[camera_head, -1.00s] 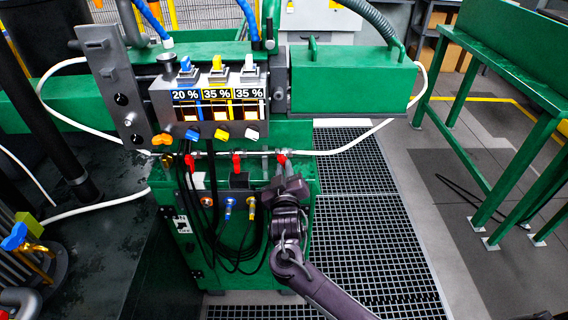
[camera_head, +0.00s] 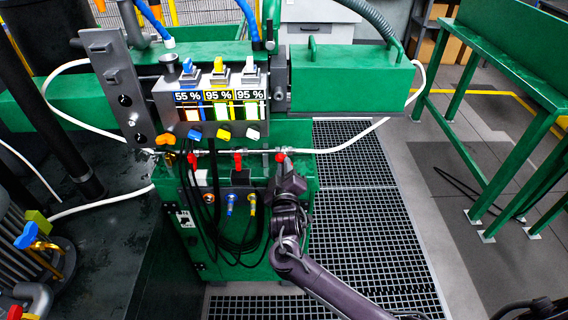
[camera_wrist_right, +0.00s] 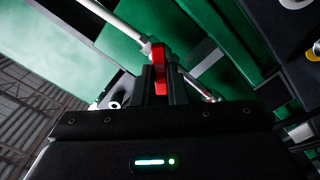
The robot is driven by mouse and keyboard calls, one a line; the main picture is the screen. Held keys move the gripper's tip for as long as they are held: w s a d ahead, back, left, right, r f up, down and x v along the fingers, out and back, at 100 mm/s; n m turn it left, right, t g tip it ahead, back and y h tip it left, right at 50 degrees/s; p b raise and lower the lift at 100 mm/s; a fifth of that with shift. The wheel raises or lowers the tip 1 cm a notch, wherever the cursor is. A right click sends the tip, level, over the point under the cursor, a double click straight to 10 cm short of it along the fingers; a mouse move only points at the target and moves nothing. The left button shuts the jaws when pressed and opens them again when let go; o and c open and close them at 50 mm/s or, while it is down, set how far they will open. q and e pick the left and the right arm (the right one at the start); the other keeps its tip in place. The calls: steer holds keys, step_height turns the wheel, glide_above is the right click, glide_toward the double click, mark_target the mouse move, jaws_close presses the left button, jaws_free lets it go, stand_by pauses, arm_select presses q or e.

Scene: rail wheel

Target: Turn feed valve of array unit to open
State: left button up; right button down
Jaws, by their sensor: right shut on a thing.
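The array unit (camera_head: 210,104) is a grey block with three displays reading 55 %, 95 % and 95 %, on a green machine. Below it a pipe carries three red valve handles, one at left (camera_head: 192,160), one in the middle (camera_head: 238,160) and one at right (camera_head: 280,157). My right gripper (camera_head: 284,170) is at the rightmost handle. In the right wrist view the red handle (camera_wrist_right: 158,68) stands between the two dark fingers of my right gripper (camera_wrist_right: 160,85), which are shut on it. The fingers partly hide the handle. My left gripper is out of view.
A white hose (camera_head: 350,145) runs from the pipe to the right. Black cables (camera_head: 235,240) hang on the green cabinet front. A green table (camera_head: 510,120) stands at the right.

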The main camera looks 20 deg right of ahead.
steer(key=n+p, duration=0.3)
steer(key=n, duration=0.1)
steer(key=shift+f+n, duration=0.1)
steer(key=shift+n, duration=0.2)
stand_by(0.3)
steer(key=n+p, duration=0.3)
steer(key=n, duration=0.1)
steer(key=c, duration=1.8)
jaws_free()
steer(key=o, duration=0.5)
